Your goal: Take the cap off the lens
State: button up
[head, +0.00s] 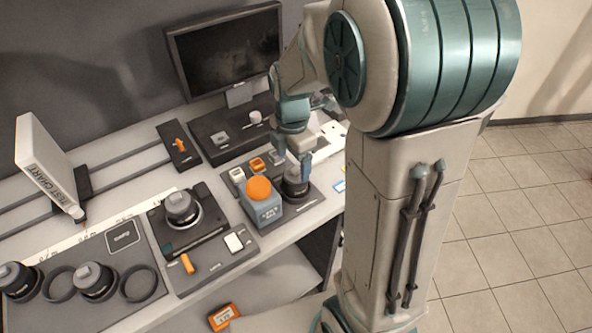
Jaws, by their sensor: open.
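My gripper (304,166) is open and points down at the back right of the table. A dark lens (296,188) stands upright on a dark mat just below and in front of it; the fingers partly cover its top. I cannot tell whether the fingers touch it or its cap. Another dark lens (182,208) sits upright on a dark slide board nearer the middle. Two more dark lenses, a right one (95,282) and a far-left one (17,282), stand on the left mat. Caps are too small to tell apart from the lens tops.
A blue box with an orange ball top (261,203) stands left of the gripper's lens. Small orange and white blocks (257,164) lie behind it. A monitor (228,55), a leaning test chart (48,165) and rails (105,170) line the back.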

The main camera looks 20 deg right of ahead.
aim_at(293, 170)
jog(key=shift+f, duration=1.5)
jog(key=c, duration=1.1)
jog(key=shift+w+r, duration=0.1)
jog(key=shift+r, duration=0.05)
jog(key=shift+r, duration=0.55)
notch_tip(293, 170, up, 3)
jog(key=shift+b, duration=0.35)
jog(key=s+d+r, duration=0.2)
jog(key=s, duration=0.1)
jog(key=s+d+r+b, duration=0.1)
jog(key=s+d+r, duration=0.1)
jog(key=s+d, duration=0.1)
jog(key=s+d+r, duration=0.2)
jog(key=s, duration=0.1)
jog(key=shift+d+r+b, duration=0.25)
jog(key=shift+r+b, duration=0.1)
jog(key=shift+r+p, duration=1.95)
jog(key=shift+r, duration=0.6)
